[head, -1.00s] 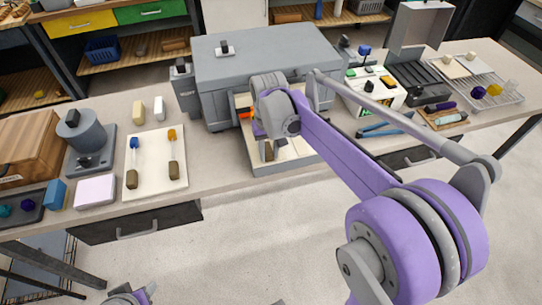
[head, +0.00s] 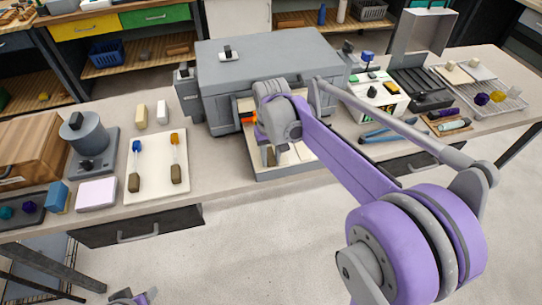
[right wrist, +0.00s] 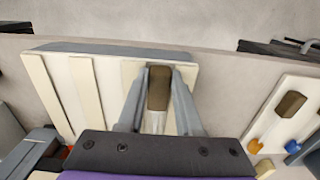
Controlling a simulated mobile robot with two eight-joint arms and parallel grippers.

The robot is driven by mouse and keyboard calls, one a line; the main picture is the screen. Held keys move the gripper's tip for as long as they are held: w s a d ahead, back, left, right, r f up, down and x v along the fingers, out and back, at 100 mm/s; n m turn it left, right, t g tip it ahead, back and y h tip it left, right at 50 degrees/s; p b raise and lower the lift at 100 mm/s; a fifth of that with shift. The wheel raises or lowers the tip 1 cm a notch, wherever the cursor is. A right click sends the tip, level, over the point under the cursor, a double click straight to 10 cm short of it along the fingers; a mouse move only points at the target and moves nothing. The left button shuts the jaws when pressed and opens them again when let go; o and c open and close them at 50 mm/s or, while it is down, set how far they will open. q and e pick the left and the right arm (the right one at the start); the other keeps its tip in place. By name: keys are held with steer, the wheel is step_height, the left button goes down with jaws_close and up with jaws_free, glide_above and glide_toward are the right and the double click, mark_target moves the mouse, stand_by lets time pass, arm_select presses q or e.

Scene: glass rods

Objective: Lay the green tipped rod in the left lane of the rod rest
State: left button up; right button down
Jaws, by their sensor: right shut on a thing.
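My right gripper (right wrist: 158,105) is shut on a rod with a brown end block (right wrist: 159,85). A stretch of its clear shaft shows below the block; its tip is hidden by the gripper body, so its colour cannot be told. The rod is over the cream rod rest (right wrist: 110,85), on the side nearer the white tray, which is the left side in the head view. Whether it touches the rest cannot be told. In the head view the rest (head: 298,166) is partly hidden behind my right arm. Only a small piece of my left arm shows at the bottom edge.
A white tray (head: 154,184) holds a blue-tipped rod (head: 135,165) and an orange-tipped rod (head: 175,160). A large grey case (head: 265,65) stands behind the rest. A grey cylinder device (head: 84,135) is at left; a blue tool (head: 385,133) lies at right.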

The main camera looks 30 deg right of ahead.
steer(key=c, duration=0.5)
jaws_free()
steer(key=shift+r, duration=0.1)
step_height(320, 180, up, 11)
steer(key=s+a+f+n+t, duration=0.1)
steer(key=s+a+f+t, duration=0.1)
steer(key=s+f, duration=0.4)
steer(key=s+a+f+n+t+p, duration=0.1)
steer(key=s+a+f+t, duration=0.2)
steer(key=s, duration=0.9)
step_height(320, 180, down, 4)
steer(key=shift+a+r+n+p, duration=0.1)
steer(key=shift+a+n+p, duration=0.2)
steer(key=shift+a, duration=0.9)
